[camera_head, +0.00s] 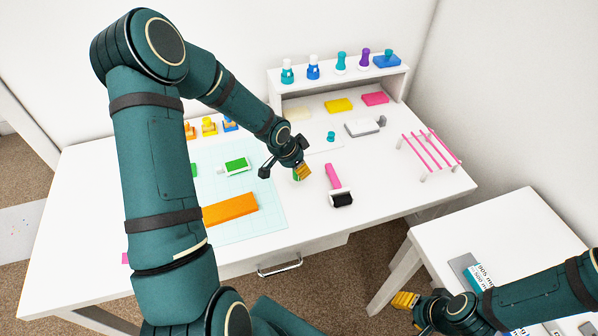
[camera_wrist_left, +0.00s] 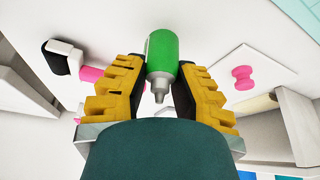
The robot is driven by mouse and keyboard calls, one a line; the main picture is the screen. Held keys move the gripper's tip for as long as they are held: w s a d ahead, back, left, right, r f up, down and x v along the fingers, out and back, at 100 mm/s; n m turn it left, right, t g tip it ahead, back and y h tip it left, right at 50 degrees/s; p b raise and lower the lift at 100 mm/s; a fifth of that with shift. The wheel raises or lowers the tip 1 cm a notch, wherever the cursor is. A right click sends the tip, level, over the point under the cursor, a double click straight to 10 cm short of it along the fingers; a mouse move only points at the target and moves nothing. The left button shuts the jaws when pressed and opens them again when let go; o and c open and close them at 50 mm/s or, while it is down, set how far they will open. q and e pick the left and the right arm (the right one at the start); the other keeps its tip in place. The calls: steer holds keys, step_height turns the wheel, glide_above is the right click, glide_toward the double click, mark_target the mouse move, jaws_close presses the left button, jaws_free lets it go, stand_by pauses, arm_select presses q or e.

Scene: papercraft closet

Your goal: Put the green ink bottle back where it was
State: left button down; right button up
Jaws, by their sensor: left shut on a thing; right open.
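The green ink bottle (camera_wrist_left: 163,55) has a grey nozzle and sits between the yellow fingers of my left gripper (camera_wrist_left: 157,85) in the left wrist view. The nozzle points toward the palm. In the head view my left gripper (camera_head: 301,173) is low over the white desk, right of the pale green mat; only a small green bit of the bottle shows there. Whether the bottle touches the desk I cannot tell. My right gripper (camera_head: 405,299) is open and empty, low beside the side table.
A roller with a pink handle (camera_head: 333,176) lies just right of my left gripper. An orange block (camera_head: 230,208) and a green-and-white piece (camera_head: 236,166) lie on the mat (camera_head: 262,222). A pink-barred rack (camera_head: 430,150) stands right.

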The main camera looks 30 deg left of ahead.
arm_select(q)
steer(key=shift+f, duration=0.8)
steer(key=shift+r, duration=0.1)
steer(key=c, duration=0.9)
jaws_free()
steer(key=shift+o, duration=0.2)
